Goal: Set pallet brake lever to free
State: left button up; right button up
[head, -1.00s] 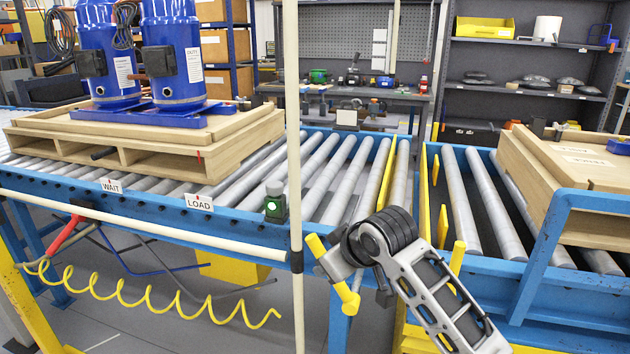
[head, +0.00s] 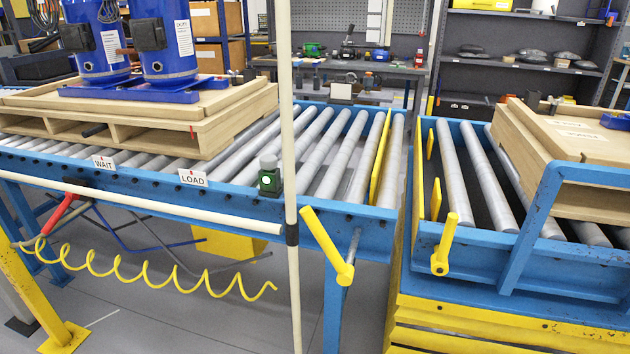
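Two yellow handles show in the head view, and neither is labelled as the brake lever. One yellow lever (head: 325,241) is at the end of the left conveyor; it slants from upper left to lower right, its lower end on a rod. The other yellow lever (head: 445,245) is on the front of the right roller section and stands nearly upright, leaning slightly right. I cannot tell which one is the pallet brake lever. Neither of my grippers is in view, and nothing touches either lever.
A wooden pallet (head: 215,133) with blue compressors (head: 165,45) sits on the left rollers. Another wooden pallet (head: 545,165) is on the right section. A pale vertical pole (head: 289,150) stands before the left conveyor. A yellow coiled hose (head: 150,280) hangs below the rail. A gap separates the sections.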

aim_at(70, 197)
jog(key=u, duration=0.8)
jog(key=i, duration=0.3)
jog(key=u, duration=0.55)
